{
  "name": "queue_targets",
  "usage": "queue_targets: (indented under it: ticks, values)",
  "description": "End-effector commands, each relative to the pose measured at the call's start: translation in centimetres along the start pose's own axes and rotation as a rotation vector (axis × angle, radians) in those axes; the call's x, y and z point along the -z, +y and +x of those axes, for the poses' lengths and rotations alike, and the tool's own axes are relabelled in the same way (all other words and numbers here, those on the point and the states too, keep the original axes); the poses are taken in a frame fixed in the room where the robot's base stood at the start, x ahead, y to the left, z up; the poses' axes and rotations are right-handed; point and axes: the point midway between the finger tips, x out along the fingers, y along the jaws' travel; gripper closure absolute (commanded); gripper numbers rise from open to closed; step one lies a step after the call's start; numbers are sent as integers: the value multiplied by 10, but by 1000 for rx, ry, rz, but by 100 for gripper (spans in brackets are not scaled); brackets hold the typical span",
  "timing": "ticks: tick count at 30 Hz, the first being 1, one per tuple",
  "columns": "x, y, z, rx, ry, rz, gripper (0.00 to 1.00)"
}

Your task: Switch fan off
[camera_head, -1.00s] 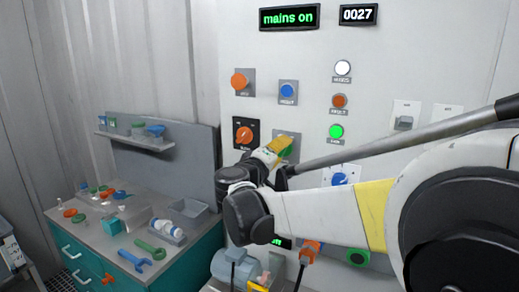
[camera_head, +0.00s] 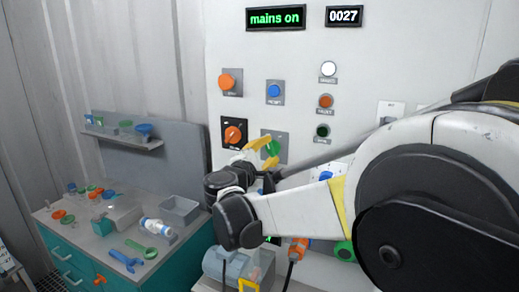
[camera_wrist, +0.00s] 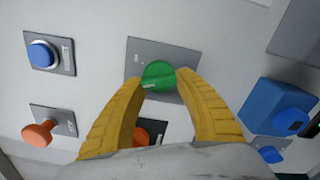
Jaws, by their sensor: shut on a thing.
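The green knob (camera_head: 271,147) sits on a grey plate on the white panel, and it also shows in the wrist view (camera_wrist: 159,76). I take it for the fan switch, but its label is too small to read. My gripper (camera_wrist: 161,79) has its two yellow fingers shut on the sides of this knob; in the head view, my gripper (camera_head: 262,150) is at the panel and partly covers the plate. A round green lamp (camera_head: 322,131) to the upper right of the knob is dark. The display (camera_head: 276,18) reads "mains on".
An orange knob (camera_head: 233,134) on a black plate is just left of the green one. A blue button (camera_head: 274,91) and another orange knob (camera_head: 226,81) are above. A blue switch housing (camera_wrist: 273,106) is close on the right in the wrist view. A teal bench (camera_head: 132,245) stands left.

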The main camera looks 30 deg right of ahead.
Motion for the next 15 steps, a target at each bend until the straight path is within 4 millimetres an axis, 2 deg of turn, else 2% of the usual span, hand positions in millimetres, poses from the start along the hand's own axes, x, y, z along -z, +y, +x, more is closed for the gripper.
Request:
queue_targets:
  ticks: [6,15]
  values:
    - [0,1,0,-2,-1,-97,91]
    - [0,0,0,-2,-1,-146,90]
